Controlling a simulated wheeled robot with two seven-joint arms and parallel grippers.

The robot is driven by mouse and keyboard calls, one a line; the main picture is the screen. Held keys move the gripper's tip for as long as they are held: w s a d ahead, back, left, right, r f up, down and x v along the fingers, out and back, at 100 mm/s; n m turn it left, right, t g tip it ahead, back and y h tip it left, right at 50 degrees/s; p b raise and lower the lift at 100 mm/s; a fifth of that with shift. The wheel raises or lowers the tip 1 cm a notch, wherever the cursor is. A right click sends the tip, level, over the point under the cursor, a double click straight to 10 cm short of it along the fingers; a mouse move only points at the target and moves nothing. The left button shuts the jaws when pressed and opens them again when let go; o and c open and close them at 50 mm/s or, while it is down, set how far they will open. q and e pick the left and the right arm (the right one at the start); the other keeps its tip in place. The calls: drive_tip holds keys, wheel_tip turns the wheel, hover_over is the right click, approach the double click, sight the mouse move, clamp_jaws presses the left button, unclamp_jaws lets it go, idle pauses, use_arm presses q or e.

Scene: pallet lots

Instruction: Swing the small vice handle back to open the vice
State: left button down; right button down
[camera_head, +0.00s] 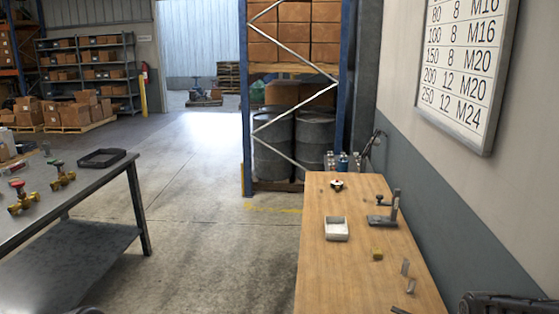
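A small grey metal device (383,219) stands on the wooden bench near its right edge, towards the far half. It has a flat base and an upright part with a dark top; it looks like the small vice. The upright part (396,205) may be its handle, but it is too small to tell how the handle is set or whether the jaws are apart. No gripper fingers show. A dark part at the bottom right corner looks like my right arm, well short of the device.
A metal table (100,190) with brass valves (63,177) stands left. The floor between is clear.

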drive_tip(key=shift+w+a+f, duration=0.1)
drive_tip(key=shift+w+a, duration=0.1)
drive_tip(key=shift+a, duration=0.3)
idle(0.7)
drive_tip(key=shift+d, duration=0.15)
drive_tip(key=shift+d, duration=0.8)
drive_tip(key=shift+r, duration=0.25)
drive_tip(key=shift+d+r+p, duration=0.1)
drive_tip(key=shift+r+p, duration=0.2)
drive_tip(key=shift+p, duration=0.1)
wheel_tip(320, 180, up, 8)
drive_tip(key=p, duration=0.6)
drive_tip(key=shift+s+a, duration=0.2)
